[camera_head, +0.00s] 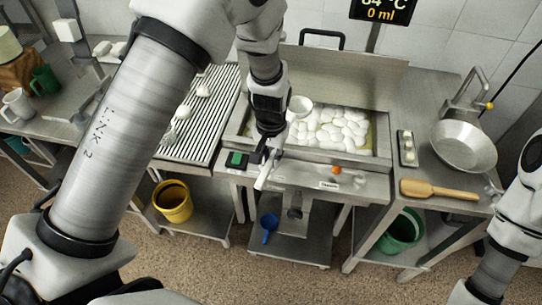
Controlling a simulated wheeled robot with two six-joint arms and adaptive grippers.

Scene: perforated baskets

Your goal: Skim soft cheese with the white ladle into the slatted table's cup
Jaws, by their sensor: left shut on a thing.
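My left gripper (268,150) is over the front left edge of the steel vat (384,147). It is shut on the handle of the white ladle (263,179). The ladle's pale round bowl shows just right of my wrist, at the left side of the vat; whether it holds anything is unclear. Soft cheese (340,128) lies in the vat as many white lumps. The slatted table (216,112) is left of the vat and bears several small white pieces (183,111); my left arm hides part of it, and I cannot make out which is the cup. My right gripper is outside the view.
A steel pan (463,146), a wooden paddle (438,189) and a small tray (407,148) are on the right counter. Mugs (45,79) stand on the left counter. A yellow bucket (173,201), a blue scoop (269,226) and a green bucket (402,231) are below.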

